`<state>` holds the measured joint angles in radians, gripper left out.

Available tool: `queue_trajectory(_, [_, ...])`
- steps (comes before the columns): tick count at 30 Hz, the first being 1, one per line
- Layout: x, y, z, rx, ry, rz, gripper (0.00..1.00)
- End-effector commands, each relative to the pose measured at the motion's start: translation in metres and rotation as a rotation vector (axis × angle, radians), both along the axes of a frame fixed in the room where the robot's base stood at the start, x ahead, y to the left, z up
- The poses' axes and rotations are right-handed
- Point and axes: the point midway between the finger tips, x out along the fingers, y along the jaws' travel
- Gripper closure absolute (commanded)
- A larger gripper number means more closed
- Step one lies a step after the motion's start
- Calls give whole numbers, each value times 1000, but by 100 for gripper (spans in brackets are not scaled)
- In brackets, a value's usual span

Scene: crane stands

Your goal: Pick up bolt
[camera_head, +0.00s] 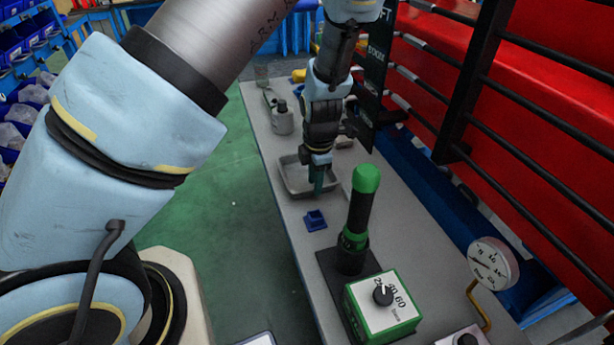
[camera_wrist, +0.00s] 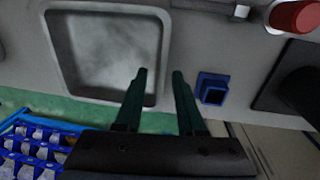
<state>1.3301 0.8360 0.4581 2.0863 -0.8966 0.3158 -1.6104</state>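My gripper (camera_wrist: 160,73) is open and empty in the wrist view, its two dark green fingers apart. In the head view my gripper (camera_head: 318,188) points down over the bench beside the right end of a grey tray. No bolt can be made out with certainty. A thin grey metal piece with a blocky end (camera_wrist: 240,12) lies on the bench at the top of the wrist view, cut by the frame; I cannot tell whether it is the bolt.
The shallow grey tray (camera_wrist: 154,60) looks empty. A small blue holder (camera_head: 315,220) stands near the bench's left edge, also in the wrist view (camera_wrist: 212,88). A green-topped black tool (camera_head: 360,210), green control box (camera_head: 384,307) and gauge (camera_head: 493,264) stand nearer. Black rails line the right.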

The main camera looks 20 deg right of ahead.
Motion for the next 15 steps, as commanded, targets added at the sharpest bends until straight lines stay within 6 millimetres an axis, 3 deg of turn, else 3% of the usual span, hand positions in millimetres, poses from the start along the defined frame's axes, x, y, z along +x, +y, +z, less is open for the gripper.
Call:
queue_trajectory(6, [3, 0, -24, 1, 0, 0, 61])
queue_trajectory(13, [3, -1, -26, 0, 0, -1, 61])
queue_trajectory(15, [3, -1, -26, 0, -1, -1, 67])
